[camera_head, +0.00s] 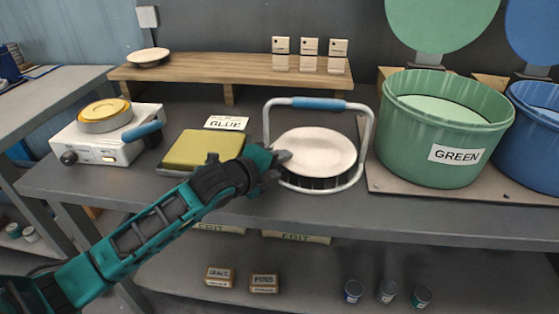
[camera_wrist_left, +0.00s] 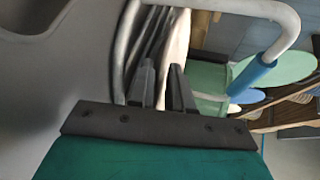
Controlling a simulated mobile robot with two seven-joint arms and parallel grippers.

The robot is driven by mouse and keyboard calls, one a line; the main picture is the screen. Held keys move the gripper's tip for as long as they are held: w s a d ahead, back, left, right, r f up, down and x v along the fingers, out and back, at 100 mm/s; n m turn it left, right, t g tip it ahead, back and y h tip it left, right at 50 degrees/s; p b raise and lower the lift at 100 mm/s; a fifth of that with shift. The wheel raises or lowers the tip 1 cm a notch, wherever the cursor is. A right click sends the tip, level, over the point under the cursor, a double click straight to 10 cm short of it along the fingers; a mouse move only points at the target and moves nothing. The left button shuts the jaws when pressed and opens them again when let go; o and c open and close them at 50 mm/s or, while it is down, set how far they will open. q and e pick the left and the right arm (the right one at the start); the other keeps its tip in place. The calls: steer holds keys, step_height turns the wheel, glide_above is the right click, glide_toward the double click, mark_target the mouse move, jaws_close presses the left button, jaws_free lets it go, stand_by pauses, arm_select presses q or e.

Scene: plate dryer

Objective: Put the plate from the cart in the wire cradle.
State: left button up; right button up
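The white plate (camera_head: 318,148) is in the wire cradle (camera_head: 370,130), leaning back within its bent grey frame. The cradle has a blue grip on its top bar and stands on the grey bench top. My left gripper (camera_head: 281,164) is at the plate's left edge, inside the frame's left side. In the left wrist view, the plate (camera_wrist_left: 179,42) shows nearly edge-on, and its lower part runs between the two dark fingers (camera_wrist_left: 163,78). I cannot tell whether they press on it. My right gripper is out of view.
A yellow-topped box (camera_head: 195,150) and a white hotplate (camera_head: 110,140) stand left of the cradle. A green tub (camera_head: 440,110) stands close on its right, with a blue tub (camera_head: 540,125) beyond. A wooden shelf (camera_head: 200,72) runs behind. Small cans and boxes stand on the lower shelf.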

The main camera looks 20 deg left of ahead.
arm_select(q)
steer(key=shift+o, duration=0.3)
steer(key=shift+s+r, duration=0.1)
steer(key=p+v, duration=0.1)
steer(key=v, duration=1)
steer(key=shift+s+a+r, duration=0.15)
steer(key=shift+s, duration=0.2)
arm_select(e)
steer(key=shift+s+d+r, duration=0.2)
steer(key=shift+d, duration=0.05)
arm_select(q)
steer(key=shift+s, duration=0.1)
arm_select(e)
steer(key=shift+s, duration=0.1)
